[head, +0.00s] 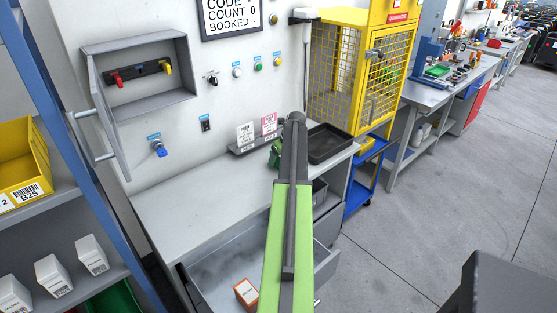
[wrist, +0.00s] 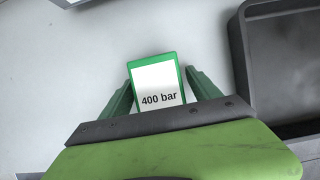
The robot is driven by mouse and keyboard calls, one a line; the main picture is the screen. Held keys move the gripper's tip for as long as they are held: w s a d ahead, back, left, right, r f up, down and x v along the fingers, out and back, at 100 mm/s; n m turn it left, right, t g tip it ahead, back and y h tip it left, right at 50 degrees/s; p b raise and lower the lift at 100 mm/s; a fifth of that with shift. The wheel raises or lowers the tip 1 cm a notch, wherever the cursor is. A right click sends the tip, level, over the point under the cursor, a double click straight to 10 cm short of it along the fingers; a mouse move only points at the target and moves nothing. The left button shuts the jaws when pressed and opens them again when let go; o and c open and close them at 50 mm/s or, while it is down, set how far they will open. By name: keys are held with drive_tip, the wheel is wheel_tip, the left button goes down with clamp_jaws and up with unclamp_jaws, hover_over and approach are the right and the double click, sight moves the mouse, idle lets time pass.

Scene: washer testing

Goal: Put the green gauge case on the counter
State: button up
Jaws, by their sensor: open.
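The green gauge case (wrist: 157,58), with a white label reading "400 bar", lies between the fingers of my gripper (wrist: 160,80) in the wrist view. The fingers are open, one on each side, with slight gaps showing beside the case. The case appears to rest on the pale counter (wrist: 60,70), though its lower part is hidden by my gripper. In the head view the counter (head: 200,190) runs along the wall, and my arm hides most of the gripper (head: 275,155); the case cannot be made out there.
A dark tray (head: 345,152) sits on the counter's right end, close right of my gripper. Sign cards (head: 246,136) stand behind. An open drawer (head: 215,270) below holds an orange-and-white box (head: 246,292). A yellow cage (head: 336,75) stands beyond. The counter's left part is clear.

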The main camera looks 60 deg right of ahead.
drive_tip(key=p+v, duration=1.1)
drive_tip(key=v, duration=0.1)
drive_tip(key=shift+w+r, duration=0.1)
drive_tip(key=shift+r, duration=0.2)
drive_tip(key=shift+f, duration=0.1)
drive_tip(key=shift+f, duration=0.1)
